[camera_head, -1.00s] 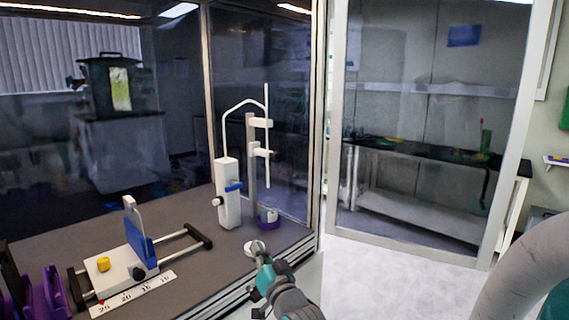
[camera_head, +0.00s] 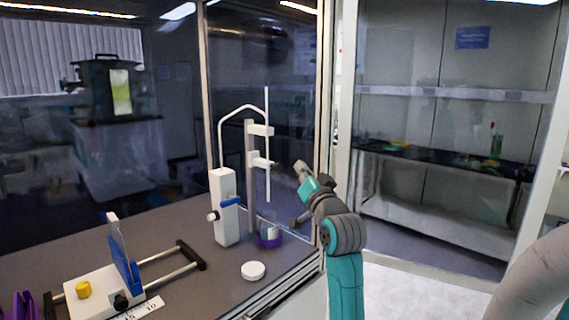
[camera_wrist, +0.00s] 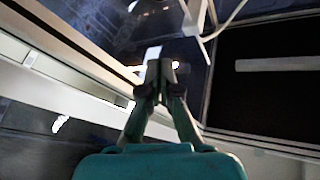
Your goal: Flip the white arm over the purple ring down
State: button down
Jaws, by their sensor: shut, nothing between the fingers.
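A purple ring (camera_head: 268,241) sits on the bench at the foot of a grey stand, with a small white cup (camera_head: 270,232) in it. Two short white arms stick out from the stand to the right above the ring: an upper one (camera_head: 260,130) and a lower one (camera_head: 260,162). A thin white vertical rod (camera_head: 267,185) passes by their ends.
A white pump-like box (camera_head: 225,205) with a blue lever stands left of the stand, a curved tube above it. A white round lid (camera_head: 253,271) lies in front. A slide device (camera_head: 90,292) is at the lower left. The glass enclosure's frame (camera_head: 325,130) is close behind my gripper.

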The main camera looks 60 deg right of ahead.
jog(key=shift+w, duration=0.1)
jog(key=w+d, duration=0.4)
jog(key=w, duration=0.4)
jog(key=shift+d+f, duration=0.3)
jog(key=shift+f, duration=0.05)
dwell(0.5)
notch_tip(320, 180, down, 13)
jog(key=shift+f, duration=0.15)
dwell(0.4)
